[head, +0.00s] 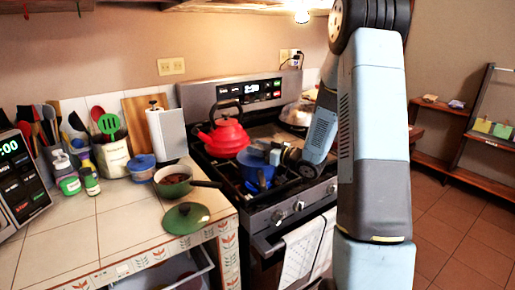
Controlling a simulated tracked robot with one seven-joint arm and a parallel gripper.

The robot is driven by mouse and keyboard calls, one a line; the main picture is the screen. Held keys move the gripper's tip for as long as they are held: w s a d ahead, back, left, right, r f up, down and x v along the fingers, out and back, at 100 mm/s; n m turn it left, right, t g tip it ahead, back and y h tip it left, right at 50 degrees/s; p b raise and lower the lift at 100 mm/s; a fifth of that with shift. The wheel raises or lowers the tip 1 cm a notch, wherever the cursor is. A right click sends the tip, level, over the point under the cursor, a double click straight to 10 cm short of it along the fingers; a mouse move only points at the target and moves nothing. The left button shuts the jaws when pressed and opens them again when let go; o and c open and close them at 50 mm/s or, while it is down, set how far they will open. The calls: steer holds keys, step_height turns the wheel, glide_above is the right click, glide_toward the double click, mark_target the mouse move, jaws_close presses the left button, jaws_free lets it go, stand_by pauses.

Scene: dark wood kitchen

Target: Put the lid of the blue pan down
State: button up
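The blue pan (254,172) stands on the front left part of the stove top in the head view. My gripper (274,157) is at the right side of the pan, close to its top. The arm comes down from the upper right. The fingers are small, dark and partly hidden, so I cannot tell whether they are open or shut on something. I cannot clearly make out the blue pan's lid or whether it is on the pan.
A red kettle (224,137) stands behind the blue pan. On the tiled counter (120,240) are a green pan (173,181) with its handle toward the stove, and a green lid (186,218) near the front edge. An open drawer (165,275) sits below.

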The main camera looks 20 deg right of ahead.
steer(key=o, duration=0.3)
steer(key=shift+o, duration=0.2)
steer(key=shift+r, duration=0.1)
steer(key=shift+r, duration=0.2)
steer(key=v, duration=1.2)
step_height(320, 180, up, 12)
steer(key=s+d+m+g+h, duration=0.1)
steer(key=m+h, duration=0.1)
steer(key=h, duration=0.4)
steer(key=s+d+m+h, duration=0.1)
steer(key=s+m+h, duration=0.15)
steer(key=h, duration=0.45)
steer(key=s+a+m+g, duration=0.1)
steer(key=s+a+g, duration=0.1)
steer(key=s, duration=0.6)
steer(key=s+a+r+m+g+y, duration=0.1)
steer(key=s+a, duration=0.3)
steer(key=s, duration=0.4)
steer(key=s+a+r+m+g, duration=0.1)
steer(key=s+a+g, duration=0.3)
steer(key=s, duration=0.4)
steer(key=shift+s+r, duration=0.2)
steer(key=shift+r, duration=0.05)
steer(key=shift+m, duration=0.25)
